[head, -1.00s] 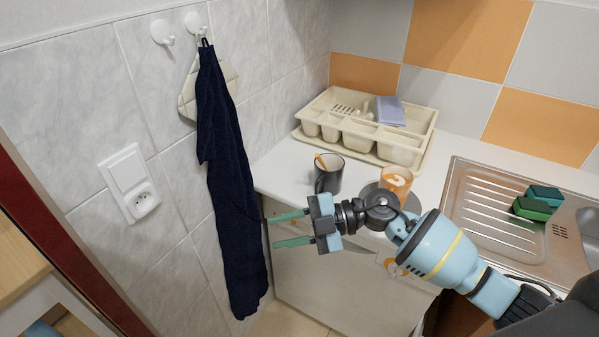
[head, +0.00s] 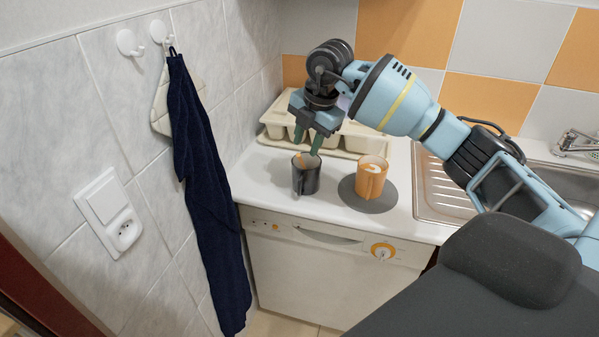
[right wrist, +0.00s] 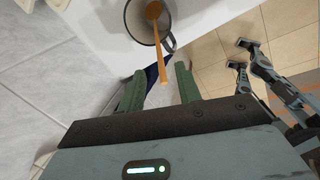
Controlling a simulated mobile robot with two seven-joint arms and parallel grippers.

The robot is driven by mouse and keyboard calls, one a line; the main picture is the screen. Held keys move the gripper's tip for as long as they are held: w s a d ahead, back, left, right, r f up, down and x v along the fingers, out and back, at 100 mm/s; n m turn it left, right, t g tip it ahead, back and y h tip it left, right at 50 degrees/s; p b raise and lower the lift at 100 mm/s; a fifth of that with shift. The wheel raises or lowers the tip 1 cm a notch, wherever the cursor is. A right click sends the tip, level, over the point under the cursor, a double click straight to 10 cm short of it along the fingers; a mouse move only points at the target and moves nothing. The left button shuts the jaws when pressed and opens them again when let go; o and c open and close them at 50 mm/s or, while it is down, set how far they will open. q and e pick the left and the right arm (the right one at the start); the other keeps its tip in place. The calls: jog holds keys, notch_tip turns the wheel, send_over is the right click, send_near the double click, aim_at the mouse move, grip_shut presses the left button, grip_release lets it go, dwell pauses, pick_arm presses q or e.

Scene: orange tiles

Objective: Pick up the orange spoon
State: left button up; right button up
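The orange spoon (head: 301,160) stands in a dark grey mug (head: 306,181) on the white counter, with only a little of it showing in the head view. In the right wrist view the spoon (right wrist: 157,40) leans out over the mug's rim, its handle end toward my gripper. My right gripper (head: 307,139) points down just above the mug, fingers apart. In the right wrist view its green fingers (right wrist: 160,76) are open, with the handle's end appearing in the gap between them. I cannot tell whether either finger touches it. My left gripper is not in view.
An orange cup (head: 371,181) stands on a round grey mat (head: 383,204) right of the mug. A cream cutlery tray (head: 270,133) is behind, partly hidden by my arm. A steel sink (head: 432,197) lies to the right. A dark blue towel (head: 205,190) hangs at left.

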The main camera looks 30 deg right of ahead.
aim_at(301, 163)
jog(key=shift+x, duration=3.95)
jog(key=shift+d, duration=0.1)
grip_shut()
